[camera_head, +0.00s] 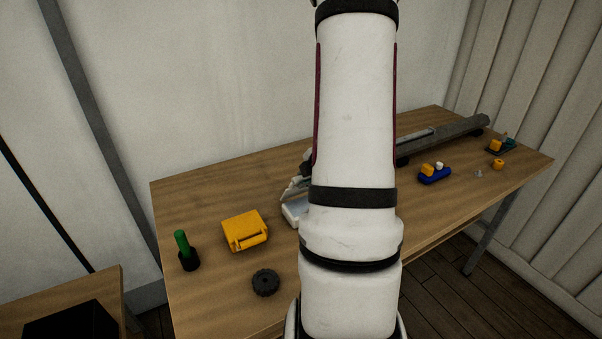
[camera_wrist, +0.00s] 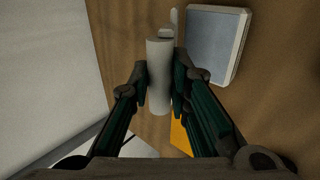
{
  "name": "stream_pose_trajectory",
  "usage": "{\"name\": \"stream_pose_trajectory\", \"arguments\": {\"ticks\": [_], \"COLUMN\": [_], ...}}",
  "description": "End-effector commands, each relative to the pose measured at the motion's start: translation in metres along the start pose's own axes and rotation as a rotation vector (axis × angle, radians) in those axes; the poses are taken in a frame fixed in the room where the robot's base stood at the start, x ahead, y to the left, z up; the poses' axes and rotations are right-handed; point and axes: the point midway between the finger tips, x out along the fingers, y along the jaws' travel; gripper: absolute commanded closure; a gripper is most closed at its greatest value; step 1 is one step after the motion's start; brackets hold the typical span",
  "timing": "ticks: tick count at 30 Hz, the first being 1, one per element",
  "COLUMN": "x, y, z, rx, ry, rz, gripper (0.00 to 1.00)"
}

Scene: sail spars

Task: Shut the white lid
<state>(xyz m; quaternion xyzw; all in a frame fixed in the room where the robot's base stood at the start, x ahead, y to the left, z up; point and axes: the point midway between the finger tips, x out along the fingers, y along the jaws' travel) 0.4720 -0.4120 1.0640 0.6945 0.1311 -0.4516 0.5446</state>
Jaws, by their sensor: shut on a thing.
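A white box (camera_head: 294,213) lies on the table just left of my arm in the head view, partly hidden by it. In the wrist view, a white-rimmed box shape with a grey-blue face (camera_wrist: 215,45) lies at the upper right, beside my gripper. My gripper (camera_wrist: 161,88) is shut on a pale rounded piece (camera_wrist: 159,65), with one dark finger on each side. I cannot tell whether this piece belongs to the white lid. My arm hides most of the gripper in the head view.
A yellow box (camera_head: 244,231), a dark knobbed wheel (camera_head: 265,282) and a green peg in a black base (camera_head: 183,243) stand left of my arm. A blue block (camera_head: 434,176) and a long grey spar (camera_head: 450,130) lie to the right.

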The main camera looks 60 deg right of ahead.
Motion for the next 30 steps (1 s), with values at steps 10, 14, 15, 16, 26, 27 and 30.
{"name": "stream_pose_trajectory", "arguments": {"ticks": [10, 14, 15, 16, 26, 27, 30], "x": [0.0, 0.0, 0.0, 0.0, -0.003, -0.003, -0.003], "y": [-0.003, -0.012, -0.016, -0.018, -0.03, -0.03, -0.03], "z": [0.0, -0.001, -0.001, -0.001, -0.001, -0.002, -0.002], "rx": [0.0, 0.001, 0.001, 0.0, -0.002, -0.002, -0.002], "ry": [0.001, 0.001, 0.001, 0.001, 0.003, 0.003, 0.003], "rz": [0.0, -0.003, -0.003, -0.002, 0.0, 0.0, 0.0], "gripper": [1.0, 1.0, 1.0, 1.0, 1.0, 1.0, 1.0]}}
